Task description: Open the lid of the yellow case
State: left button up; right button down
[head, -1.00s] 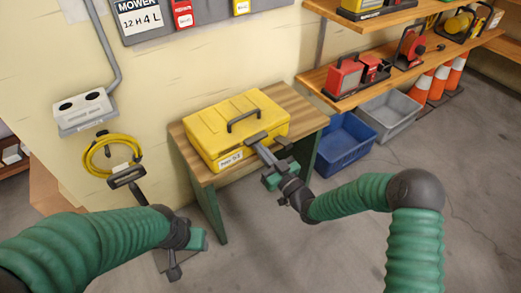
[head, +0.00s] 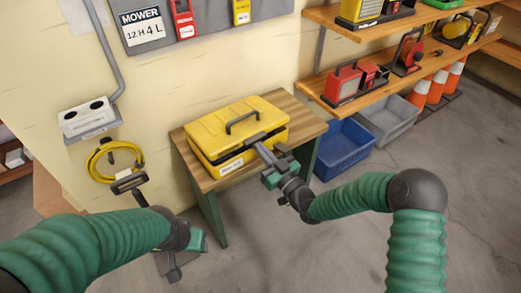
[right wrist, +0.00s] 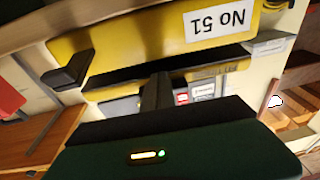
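The yellow case (head: 205,150) sits on a small wooden table (head: 308,121). Its lid (head: 215,125), with a dark handle (head: 242,121) on top, is slightly raised, with a dark gap along the front. My right gripper (head: 257,140) is at the lid's front edge, its fingers together as one narrow bar. In the right wrist view, which is upside down, this bar (right wrist: 157,92) reaches the gap beside the case's labelled front (right wrist: 150,35). Its exact contact is hidden. My left gripper (head: 129,182) is away from the case, at lower left; its opening is unclear.
A yellow coiled hose (head: 91,166) and a grey box (head: 88,116) are on the wall at left. A blue bin (head: 342,147) and a grey bin (head: 390,118) stand right of the table, under shelves (head: 310,78). Floor in front is clear.

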aim_at(258, 140)
jog(key=shift+r+p, duration=0.3)
jog(key=shift+r, duration=0.55)
jog(key=shift+w, duration=0.1)
jog(key=shift+w+a+r+p, duration=0.2)
jog(key=shift+r+p, duration=0.25)
jog(key=shift+r, duration=0.2)
jog(key=shift+w+a+r+p, duration=0.1)
jog(key=shift+a+r+p, duration=0.05)
jog(key=shift+r+p, duration=0.4)
jog(key=shift+r, duration=0.3)
jog(key=shift+w+a+r+p, duration=0.15)
jog(key=shift+w+r+p, duration=0.1)
jog(key=shift+r, duration=0.2)
jog(key=shift+w+a+r+p, duration=0.15)
jog(key=shift+r+p, duration=0.1)
jog(key=shift+r, duration=0.25)
jog(key=shift+w+a+r+p, duration=0.15)
jog(key=shift+r+p, duration=0.1)
jog(key=shift+r, duration=0.2)
jog(key=shift+w, duration=0.1)
